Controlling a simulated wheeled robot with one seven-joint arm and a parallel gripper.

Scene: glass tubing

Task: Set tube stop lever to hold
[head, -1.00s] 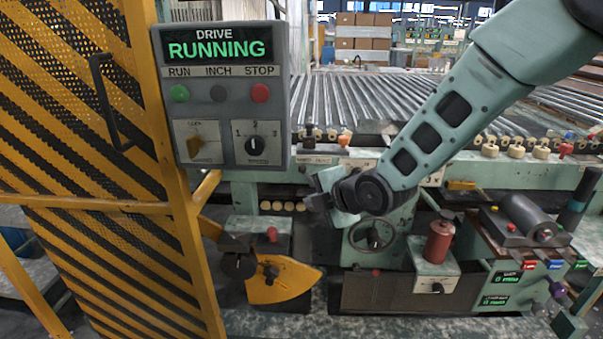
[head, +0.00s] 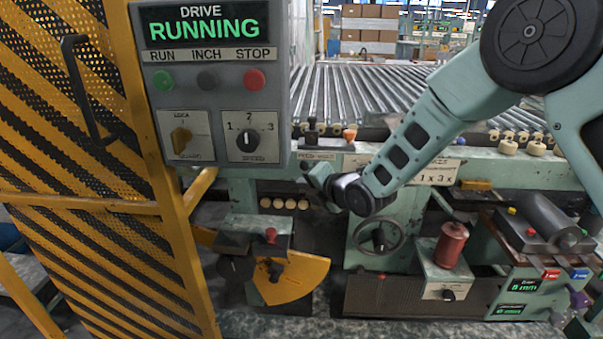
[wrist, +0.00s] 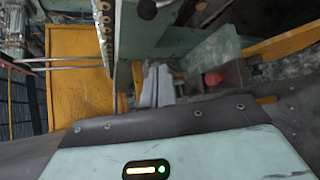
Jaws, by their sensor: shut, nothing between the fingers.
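My gripper (head: 310,172) is at the end of the arm, in front of the machine's green front rail, just below a small label plate and a dark upright knob (head: 312,130). In the wrist view its pale fingers (wrist: 156,86) are together, with nothing between them. Lower left in the head view, a yellow quadrant plate (head: 302,278) carries a dark lever knob (head: 275,268), with a red button (head: 271,235) behind it. My gripper is above and right of this plate, apart from it. I cannot read which part is marked as the tube stop lever.
The drive panel (head: 215,85) reads RUNNING and stands at left beside a yellow striped guard (head: 90,207). A handwheel (head: 379,237) and a red cylinder (head: 452,245) are below my arm. Rollers (head: 375,95) lie behind the rail.

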